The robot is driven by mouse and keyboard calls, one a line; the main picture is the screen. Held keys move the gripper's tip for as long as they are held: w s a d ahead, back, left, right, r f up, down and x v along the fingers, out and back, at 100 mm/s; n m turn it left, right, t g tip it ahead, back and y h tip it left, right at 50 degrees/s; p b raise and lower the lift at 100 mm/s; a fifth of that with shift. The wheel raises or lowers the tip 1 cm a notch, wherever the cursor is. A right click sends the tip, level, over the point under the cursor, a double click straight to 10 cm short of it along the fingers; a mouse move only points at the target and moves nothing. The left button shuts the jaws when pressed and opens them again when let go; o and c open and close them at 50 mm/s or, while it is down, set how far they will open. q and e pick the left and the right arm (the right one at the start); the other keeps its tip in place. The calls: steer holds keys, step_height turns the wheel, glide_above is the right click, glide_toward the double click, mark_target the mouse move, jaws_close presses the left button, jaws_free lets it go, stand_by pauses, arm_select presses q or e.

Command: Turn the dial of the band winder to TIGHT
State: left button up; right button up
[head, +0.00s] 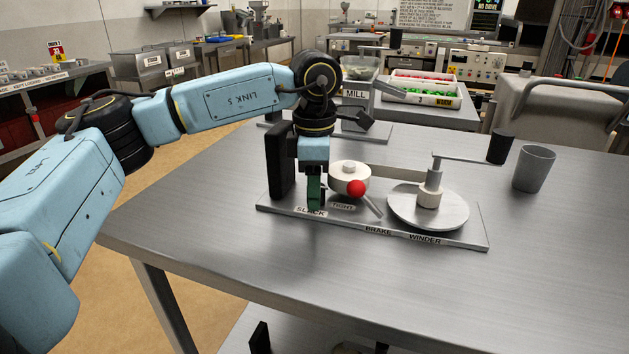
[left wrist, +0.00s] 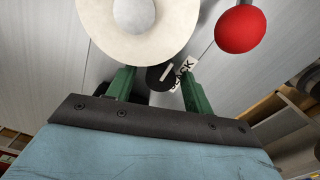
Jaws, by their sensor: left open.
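The band winder is a grey base plate (head: 470,238) on the steel table, marked SLACK, TIGHT, BRAKE and WINDER. A small black dial with a white line (left wrist: 160,77) shows between my left fingers in the left wrist view; the SLACK label (left wrist: 183,74) is beside it. In the head view the dial is mostly hidden by my gripper. The TIGHT label (head: 343,206) lies to the right of SLACK. My left gripper (head: 316,205) points down at the dial, with its green fingers open on either side of it. I cannot tell whether they touch it. My right gripper is out of view.
A cream drum (head: 349,180) and a red ball (head: 356,188) stand close right of my gripper. A turntable (head: 430,212) with a crank and black handle (head: 500,146) is further right, near a grey cup (head: 534,168). The table's front is clear.

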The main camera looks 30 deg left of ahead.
arm_select(q)
steer(key=shift+r, duration=0.6)
step_height(320, 180, up, 12)
steer(key=p, duration=0.3)
steer(key=shift+p, duration=0.4)
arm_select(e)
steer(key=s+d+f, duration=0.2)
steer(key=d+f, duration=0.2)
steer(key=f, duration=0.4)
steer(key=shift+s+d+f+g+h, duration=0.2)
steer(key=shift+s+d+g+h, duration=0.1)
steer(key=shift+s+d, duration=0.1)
